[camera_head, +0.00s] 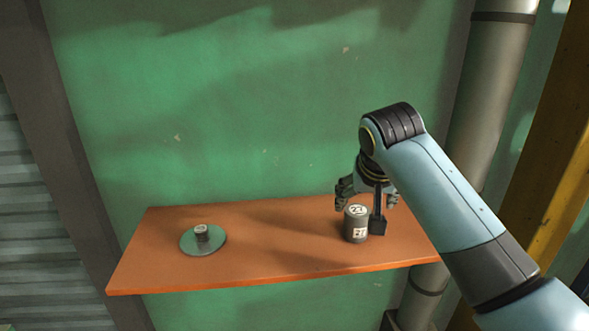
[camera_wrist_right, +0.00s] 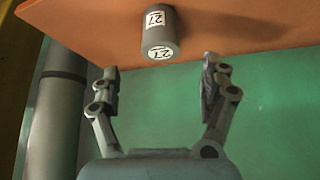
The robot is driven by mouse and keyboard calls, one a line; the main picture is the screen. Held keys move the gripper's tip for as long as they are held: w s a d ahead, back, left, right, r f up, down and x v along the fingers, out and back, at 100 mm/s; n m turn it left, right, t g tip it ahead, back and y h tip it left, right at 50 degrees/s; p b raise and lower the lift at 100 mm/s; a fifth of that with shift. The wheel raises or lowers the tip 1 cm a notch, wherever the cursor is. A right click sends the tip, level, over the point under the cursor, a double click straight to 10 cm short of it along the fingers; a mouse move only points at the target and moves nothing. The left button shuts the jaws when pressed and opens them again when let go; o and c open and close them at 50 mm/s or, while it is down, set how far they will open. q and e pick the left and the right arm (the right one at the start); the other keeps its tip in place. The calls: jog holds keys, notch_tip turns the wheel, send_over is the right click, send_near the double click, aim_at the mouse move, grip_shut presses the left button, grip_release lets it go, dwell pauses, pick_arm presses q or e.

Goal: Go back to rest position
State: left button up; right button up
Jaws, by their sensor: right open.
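My right gripper (camera_head: 367,196) is over the right part of the orange shelf, just behind and above a grey cylinder (camera_head: 356,229) with white number labels. In the right wrist view the two fingers of the gripper (camera_wrist_right: 162,85) are spread wide with nothing between them. The cylinder (camera_wrist_right: 160,35) stands beyond the fingertips, apart from them, and its label reads 27. In the head view the right arm comes in from the lower right. My left gripper is in neither view.
The orange shelf (camera_head: 275,245) is against a green wall (camera_head: 250,120). A small dark cylinder (camera_head: 202,232) stands on a round green disc (camera_head: 187,243) at the shelf's left. The shelf's middle is clear. A grey pipe (camera_head: 487,95) runs down the wall at the right.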

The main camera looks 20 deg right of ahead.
jog(key=s+a+f+n+g+y, duration=0.1)
jog(key=s+a+n, duration=0.1)
jog(key=s, duration=0.8)
jog(key=s+a+f+n, duration=0.1)
jog(key=s+a+n, duration=0.1)
jog(key=s, duration=0.8)
jog(key=s+a+f+n+g+y, duration=0.1)
jog(key=s+a+f+n, duration=0.15)
jog(key=s, duration=0.75)
jog(key=s+d+f+g+b, duration=0.15)
jog(key=f+b, duration=0.35)
jog(key=f, duration=1.3)
jog(key=d+f+b, duration=0.2)
jog(key=f+b, duration=0.2)
jog(key=f, duration=1.3)
jog(key=s+f+g+b, duration=0.1)
jog(key=s+f+b, duration=0.5)
jog(key=s+f, duration=1.2)
notch_tip(320, 180, down, 4)
jog(key=shift+s+d+f+b, duration=0.15)
jog(key=shift+d+f+b, duration=0.1)
jog(key=shift+d+b, duration=0.15)
